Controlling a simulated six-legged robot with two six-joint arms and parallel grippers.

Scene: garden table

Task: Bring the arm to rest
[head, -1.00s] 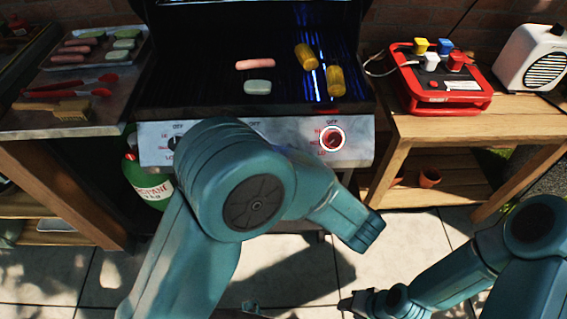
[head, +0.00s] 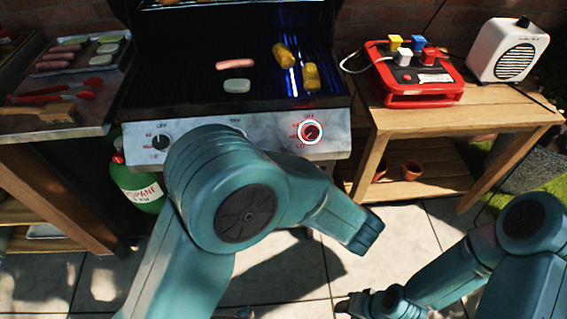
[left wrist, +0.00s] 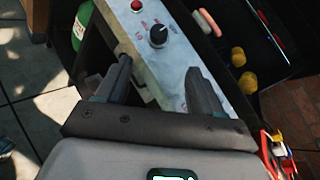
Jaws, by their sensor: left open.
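My left arm (head: 235,210) is folded in front of the grill in the head view; its gripper does not show clearly there. In the left wrist view, my left gripper (left wrist: 163,86) is open and empty. Its fingers are in front of the grill's steel control panel (left wrist: 152,45), near a black knob (left wrist: 157,36); I cannot tell how far off they are. My right arm (head: 470,258) reaches in from the lower right. Its gripper (head: 343,305) is small and dark near the bottom edge, and its jaws are unclear.
The grill (head: 190,88) holds a sausage, a pale green piece and two corn cobs. A green propane tank (head: 138,185) stands below left.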

